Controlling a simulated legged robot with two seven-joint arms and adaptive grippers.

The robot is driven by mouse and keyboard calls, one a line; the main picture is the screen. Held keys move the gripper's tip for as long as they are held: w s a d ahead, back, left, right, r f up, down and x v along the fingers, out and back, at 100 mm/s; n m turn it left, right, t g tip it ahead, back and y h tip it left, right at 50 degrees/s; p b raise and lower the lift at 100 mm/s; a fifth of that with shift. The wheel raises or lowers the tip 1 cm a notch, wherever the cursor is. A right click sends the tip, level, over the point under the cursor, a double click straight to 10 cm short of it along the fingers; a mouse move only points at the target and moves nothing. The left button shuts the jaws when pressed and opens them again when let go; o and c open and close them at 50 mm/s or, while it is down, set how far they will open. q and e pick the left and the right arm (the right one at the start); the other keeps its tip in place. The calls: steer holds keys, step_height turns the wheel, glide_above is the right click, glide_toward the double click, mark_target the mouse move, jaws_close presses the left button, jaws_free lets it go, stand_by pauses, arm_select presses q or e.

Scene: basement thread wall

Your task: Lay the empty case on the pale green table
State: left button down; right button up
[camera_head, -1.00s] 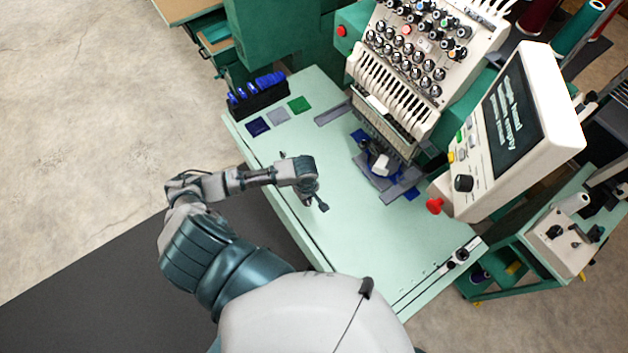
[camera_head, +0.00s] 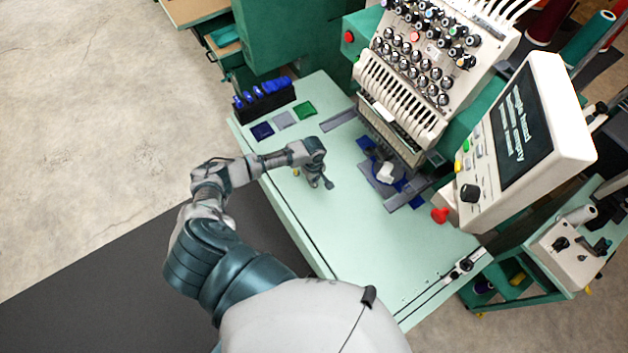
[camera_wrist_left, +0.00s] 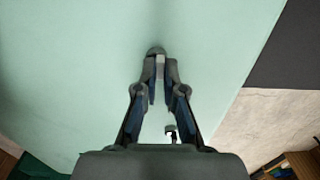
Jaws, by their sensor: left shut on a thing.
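My left gripper (camera_head: 322,183) is over the pale green table (camera_head: 365,245), left of the machine's sewing arm. In the left wrist view my left gripper (camera_wrist_left: 159,62) has its fingertips close together on a small pale grey thing, the case (camera_wrist_left: 160,58), with the table behind it. The fingers hide most of the case, so I cannot tell whether it is empty or touches the table. In the head view the case cannot be made out. My right gripper is not in view.
The embroidery machine (camera_head: 405,95) and its screen panel (camera_head: 525,140) stand to the right. Blue, grey and green patches (camera_head: 284,120) and a dark rack of blue items (camera_head: 264,98) are at the table's far left. The table's front part is clear.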

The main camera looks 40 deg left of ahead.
arm_select(q)
steer(key=c, duration=1.3)
jaws_free()
step_height(320, 180, up, 12)
steer(key=shift+r+p, duration=0.1)
steer(key=shift+p, duration=0.2)
